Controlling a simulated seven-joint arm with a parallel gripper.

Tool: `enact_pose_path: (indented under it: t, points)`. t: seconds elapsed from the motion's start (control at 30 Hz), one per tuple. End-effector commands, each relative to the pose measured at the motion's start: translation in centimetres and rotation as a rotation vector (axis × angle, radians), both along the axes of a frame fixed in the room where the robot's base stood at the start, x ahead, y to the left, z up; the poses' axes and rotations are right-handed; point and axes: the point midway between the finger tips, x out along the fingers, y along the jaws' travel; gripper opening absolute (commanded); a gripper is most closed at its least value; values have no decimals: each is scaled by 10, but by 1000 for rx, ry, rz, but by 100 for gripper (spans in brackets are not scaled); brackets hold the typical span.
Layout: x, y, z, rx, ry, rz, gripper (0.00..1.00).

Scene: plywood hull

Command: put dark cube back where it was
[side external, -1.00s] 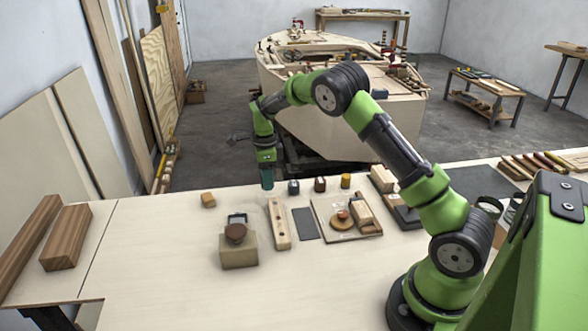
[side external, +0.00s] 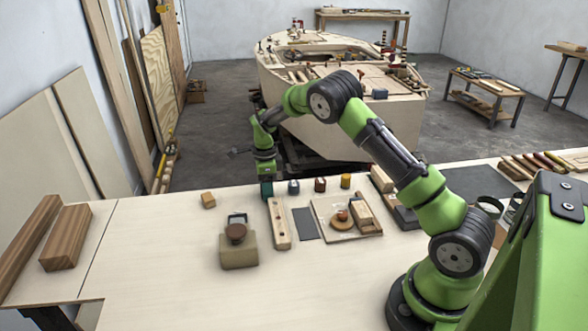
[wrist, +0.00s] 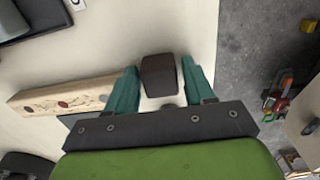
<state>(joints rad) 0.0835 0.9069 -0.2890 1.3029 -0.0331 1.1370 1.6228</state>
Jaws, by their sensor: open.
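The dark cube (wrist: 159,76) shows in the wrist view as a dark brown block between the two teal fingers of my gripper (wrist: 155,85). Pale gaps show on both sides of it, so the jaws are open around it. In the side view my gripper (side external: 266,190) is low at the far edge of the bench, by the far end of the wooden bar with holes (side external: 279,222). There the near finger seems to hide the cube. I cannot tell whether the cube rests on the bench.
A dark blue-grey block (side external: 293,187), a brown block (side external: 320,185) and a yellow cylinder (side external: 345,181) stand to the right. A small tan block (side external: 208,200) lies left. A beige block with a round knob (side external: 239,252) stands nearer.

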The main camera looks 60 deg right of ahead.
Motion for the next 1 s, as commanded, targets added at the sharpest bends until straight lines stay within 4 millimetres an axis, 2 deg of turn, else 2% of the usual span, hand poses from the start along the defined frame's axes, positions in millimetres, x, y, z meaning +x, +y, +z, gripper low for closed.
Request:
enact_pose_path:
  t: [0.17,0.6,0.83,0.93,1.0]
  points:
    - [1,0,13,-1,-4,0,53]
    - [1,0,101,-1,-5,0,53]
    - [-1,1,125,1,-7,8,53]
    - [-7,7,141,14,-34,71,53]
    - [-17,15,160,28,-74,163,53]
